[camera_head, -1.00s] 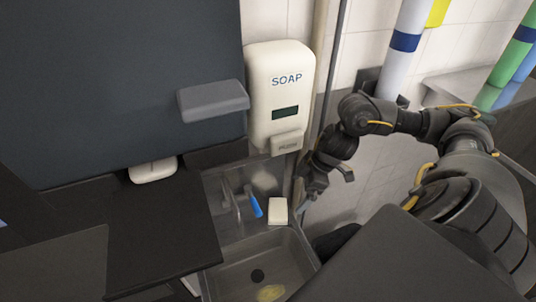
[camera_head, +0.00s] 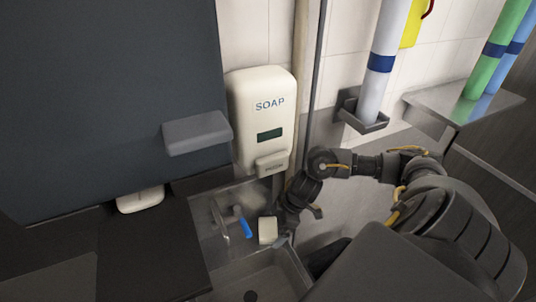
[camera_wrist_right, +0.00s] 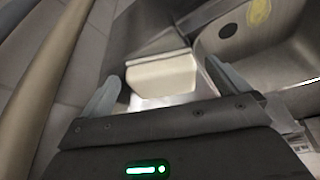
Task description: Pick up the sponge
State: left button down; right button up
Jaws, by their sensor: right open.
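A cream-white block (camera_head: 267,231), which looks like the sponge, sits on the back ledge of the metal sink, right of a blue-handled item. My right gripper (camera_head: 290,224) is just to the right of the block. In the right wrist view the block (camera_wrist_right: 163,76) lies ahead, between the two open fingers of my right gripper (camera_wrist_right: 165,92). I cannot tell whether a finger touches it. My left gripper is not in view.
The metal sink (camera_head: 262,272) lies in front of the block; a yellow oval piece (camera_wrist_right: 258,12) lies near its drain (camera_wrist_right: 228,28). The blue-handled item (camera_head: 245,228) is close left. A soap dispenser (camera_head: 262,115) hangs above. A dark counter (camera_head: 150,250) is at left.

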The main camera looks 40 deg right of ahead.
aim_at(276, 227)
jog(key=shift+w+a+f, duration=0.1)
jog(key=shift+a+f, duration=0.05)
jog(key=shift+f, duration=0.4)
jog(key=c, duration=1)
jog(key=shift+r, duration=0.2)
jog(key=shift+r+b, duration=0.25)
jog(key=shift+b, duration=0.1)
notch_tip(276, 227, up, 6)
jog(key=shift+r, duration=0.15)
jog(key=s+a+p, duration=0.3)
jog(key=s, duration=0.6)
jog(key=s+a+p, duration=0.3)
jog(key=s, duration=0.7)
